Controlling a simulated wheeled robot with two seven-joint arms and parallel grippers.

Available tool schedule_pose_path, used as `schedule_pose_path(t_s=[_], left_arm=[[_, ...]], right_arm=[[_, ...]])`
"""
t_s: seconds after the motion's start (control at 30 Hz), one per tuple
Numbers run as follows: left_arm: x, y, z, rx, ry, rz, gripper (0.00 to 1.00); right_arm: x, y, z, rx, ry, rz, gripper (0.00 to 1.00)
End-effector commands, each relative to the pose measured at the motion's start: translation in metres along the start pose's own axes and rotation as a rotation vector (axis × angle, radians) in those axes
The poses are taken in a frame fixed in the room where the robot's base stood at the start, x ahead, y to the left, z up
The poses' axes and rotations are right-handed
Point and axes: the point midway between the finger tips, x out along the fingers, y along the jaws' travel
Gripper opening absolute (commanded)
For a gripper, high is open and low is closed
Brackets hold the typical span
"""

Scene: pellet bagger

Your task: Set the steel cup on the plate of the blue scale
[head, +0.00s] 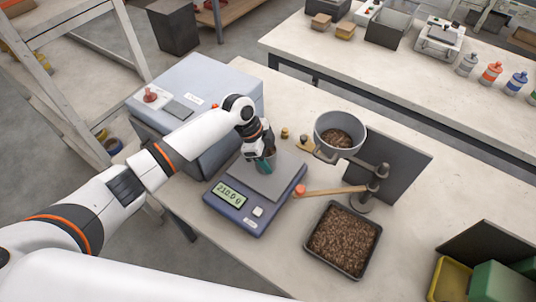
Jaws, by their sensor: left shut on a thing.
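The blue scale (233,208) stands on the bench, with a grey square plate (268,183) and a lit display (229,195) that seems to read 210.0. My left gripper (263,163) is over the back part of the plate, pointing down. It is shut on the steel cup (271,156), which is small and mostly hidden by the fingers. The cup looks upright and is at or just above the plate; I cannot tell whether it touches. My right gripper is out of view.
A hopper with brown pellets (334,122) hangs on a stand right of the scale, with a wooden-handled lever (335,191) below. A black tray of pellets (312,250) lies in front. A large grey-blue machine (215,88) stands behind left. A yellow bin (452,280) is at right.

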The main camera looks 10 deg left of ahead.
Motion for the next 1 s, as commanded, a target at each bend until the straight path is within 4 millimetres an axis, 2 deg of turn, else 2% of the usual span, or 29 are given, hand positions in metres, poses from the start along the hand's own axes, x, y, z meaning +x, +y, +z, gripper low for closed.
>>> schedule_pose_path(t_s=[0.23,0.27,0.37,0.4,0.77,0.87,1.0], left_arm=[[0.002,0.001,-0.001,0.0,-0.001,0.001,0.24],[0.002,0.0,-0.001,0.0,0.0,0.001,0.55],[0.002,0.0,-0.001,0.0,0.0,0.001,0.72],[0.002,0.0,-0.001,0.0,0.0,0.001,0.74],[-0.005,0.001,0.0,0.0,-0.001,0.002,0.74],[-0.019,0.002,-0.001,0.001,-0.001,0.004,0.74],[-0.048,0.002,-0.001,0.002,-0.001,0.005,0.74]], right_arm=[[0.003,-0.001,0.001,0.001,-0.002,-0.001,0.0],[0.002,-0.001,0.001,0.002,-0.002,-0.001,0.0],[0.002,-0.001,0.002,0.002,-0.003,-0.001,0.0],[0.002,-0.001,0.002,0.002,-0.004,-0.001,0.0],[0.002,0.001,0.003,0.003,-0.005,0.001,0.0],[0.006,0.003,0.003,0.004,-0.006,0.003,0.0],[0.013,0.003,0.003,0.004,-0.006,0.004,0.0]])
